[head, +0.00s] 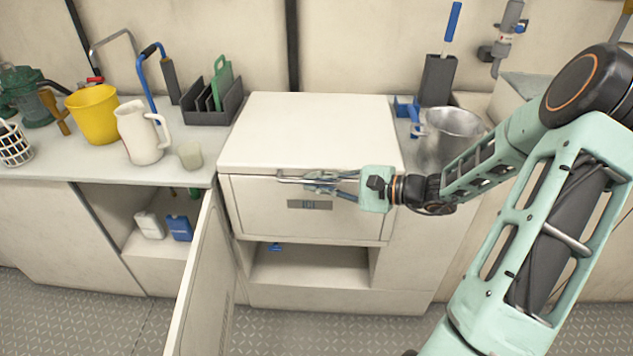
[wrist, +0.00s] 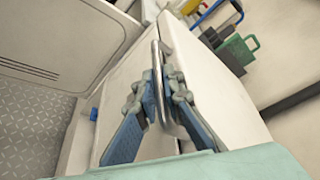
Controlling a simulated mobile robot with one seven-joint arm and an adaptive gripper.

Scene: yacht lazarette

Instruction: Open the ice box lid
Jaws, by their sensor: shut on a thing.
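The white ice box lid (head: 312,132) lies flat and closed on top of the ice box (head: 262,215). A metal bar handle (head: 290,180) runs along the lid's front edge. My gripper (head: 325,182) reaches in from the right and is shut on the handle. In the wrist view, the two blue-padded fingers (wrist: 165,95) sit on either side of the handle (wrist: 156,62), with the lid (wrist: 205,75) to the right. The fingers cover part of the bar.
An open cabinet door (head: 200,275) stands out at the front left. On the counter are a white jug (head: 140,133), a yellow bucket (head: 94,113) and a dark rack (head: 211,104) left of the lid, and a metal pot (head: 450,135) close on its right. A wall is behind.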

